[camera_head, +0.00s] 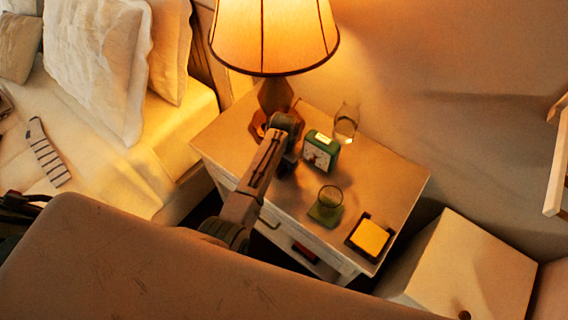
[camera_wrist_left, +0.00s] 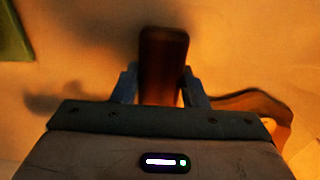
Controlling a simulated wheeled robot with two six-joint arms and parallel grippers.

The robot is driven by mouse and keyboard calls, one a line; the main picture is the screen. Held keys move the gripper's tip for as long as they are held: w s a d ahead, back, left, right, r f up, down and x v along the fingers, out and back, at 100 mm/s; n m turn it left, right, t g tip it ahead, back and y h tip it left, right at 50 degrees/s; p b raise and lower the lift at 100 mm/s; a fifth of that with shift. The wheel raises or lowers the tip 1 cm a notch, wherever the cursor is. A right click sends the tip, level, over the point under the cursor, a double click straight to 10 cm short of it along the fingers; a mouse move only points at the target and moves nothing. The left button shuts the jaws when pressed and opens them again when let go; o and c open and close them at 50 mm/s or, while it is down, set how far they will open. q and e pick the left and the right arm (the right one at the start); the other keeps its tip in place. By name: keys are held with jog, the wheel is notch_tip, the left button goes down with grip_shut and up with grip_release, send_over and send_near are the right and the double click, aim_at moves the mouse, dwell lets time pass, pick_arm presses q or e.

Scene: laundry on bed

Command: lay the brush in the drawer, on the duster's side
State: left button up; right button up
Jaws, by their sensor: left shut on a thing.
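My left gripper (camera_head: 288,163) is over the nightstand top, between the lamp and the green clock. In the left wrist view its two fingers (camera_wrist_left: 160,88) are shut on a dark reddish-brown piece, the brush (camera_wrist_left: 163,62). The rest of the brush is hidden, and I cannot make it out in the head view. The drawer (camera_head: 328,268) is at the front of the nightstand and appears partly open. A red item (camera_head: 304,252) shows in its dark gap; I cannot tell whether it is the duster. My right gripper is not in view.
A bed with pillows (camera_head: 98,65) is at left, a white box (camera_head: 470,268) at right.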

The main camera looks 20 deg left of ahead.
pick_arm(q)
jog(key=shift+s+r+b, duration=0.1)
jog(key=shift+r+b, duration=0.2)
jog(key=shift+r, duration=0.15)
notch_tip(320, 180, up, 5)
jog(key=shift+r+b, duration=0.1)
jog(key=shift+b, duration=0.55)
jog(key=shift+s+a+r, duration=0.2)
jog(key=shift+s+a, duration=0.05)
jog(key=shift+s, duration=0.35)
jog(key=s+a+b, duration=0.1)
jog(key=s+a, duration=0.2)
jog(key=s, duration=0.5)
jog(key=s+a+b, duration=0.2)
jog(key=s+a, duration=0.1)
jog(key=s, duration=0.6)
jog(key=shift+s+a+r, duration=0.15)
jog(key=shift+s, duration=0.05)
